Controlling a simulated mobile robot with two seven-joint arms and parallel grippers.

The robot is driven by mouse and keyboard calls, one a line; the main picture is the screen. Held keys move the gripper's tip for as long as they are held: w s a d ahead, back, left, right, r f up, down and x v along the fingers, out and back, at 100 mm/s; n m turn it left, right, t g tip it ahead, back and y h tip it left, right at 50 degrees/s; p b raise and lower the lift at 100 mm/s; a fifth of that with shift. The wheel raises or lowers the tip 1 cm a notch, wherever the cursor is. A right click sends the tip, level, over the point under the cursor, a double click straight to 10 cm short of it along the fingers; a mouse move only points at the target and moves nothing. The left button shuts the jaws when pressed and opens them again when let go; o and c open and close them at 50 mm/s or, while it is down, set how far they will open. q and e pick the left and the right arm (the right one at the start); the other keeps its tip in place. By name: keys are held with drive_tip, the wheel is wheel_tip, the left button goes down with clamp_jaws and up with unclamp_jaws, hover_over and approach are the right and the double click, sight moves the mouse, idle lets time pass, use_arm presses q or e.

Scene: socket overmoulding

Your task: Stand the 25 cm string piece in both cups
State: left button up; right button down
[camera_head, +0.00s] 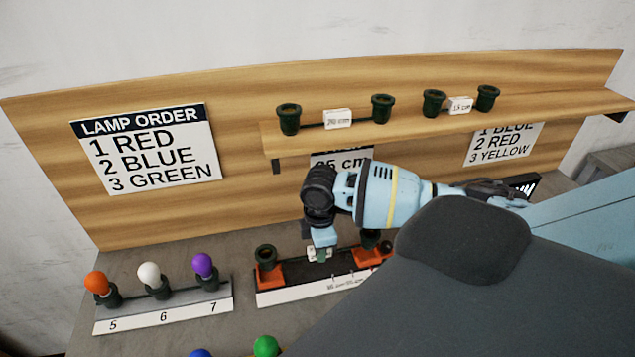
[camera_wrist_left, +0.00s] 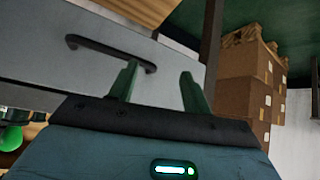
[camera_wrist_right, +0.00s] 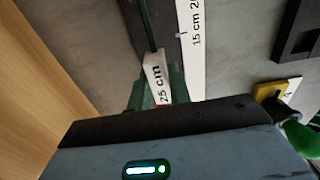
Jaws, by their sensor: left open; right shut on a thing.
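My right gripper (camera_head: 320,256) is shut on the white 25 cm tag (camera_wrist_right: 157,80) of the 25 cm string piece, over the black fixture with a white scale strip (camera_head: 290,294). The piece's left dark green socket (camera_head: 266,255) shows at the left orange cup (camera_head: 268,275). Its other socket (camera_head: 370,238) shows by the right orange cup (camera_head: 366,258), partly hidden by my arm. I cannot tell whether either socket is fully seated. My left gripper (camera_wrist_left: 158,88) is open and empty, in front of a grey drawer front with a dark handle (camera_wrist_left: 110,46); it is outside the head view.
A shelf (camera_head: 400,133) above holds two shorter string pieces, one tagged 15 cm (camera_head: 460,105). A rack marked 5, 6, 7 (camera_head: 165,316) at left holds orange, white and purple lamps. Blue (camera_head: 200,353) and green (camera_head: 266,346) lamps stand at the front. Cardboard boxes (camera_wrist_left: 250,85) show in the left wrist view.

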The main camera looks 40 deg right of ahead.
use_arm(q)
drive_tip(key=shift+s+f, duration=0.1)
drive_tip(key=shift+f, duration=0.1)
use_arm(e)
drive_tip(key=shift+f, duration=0.4)
use_arm(q)
drive_tip(key=shift+r, duration=0.15)
drive_tip(key=shift+w+r, duration=0.25)
drive_tip(key=shift+w, duration=0.05)
drive_tip(key=shift+w+r, duration=0.1)
drive_tip(key=shift+r, duration=0.05)
idle(0.7)
drive_tip(key=shift+w+r+p, duration=0.15)
drive_tip(key=shift+r+p, duration=0.05)
drive_tip(key=shift+p, duration=0.2)
drive_tip(key=shift+w+r, duration=0.25)
drive_tip(key=shift+r, duration=0.05)
idle(0.6)
drive_tip(key=shift+s+f, duration=0.5)
drive_tip(key=shift+f, duration=0.1)
use_arm(e)
drive_tip(key=shift+f, duration=1.55)
drive_tip(key=c, duration=1.2)
unclamp_jaws()
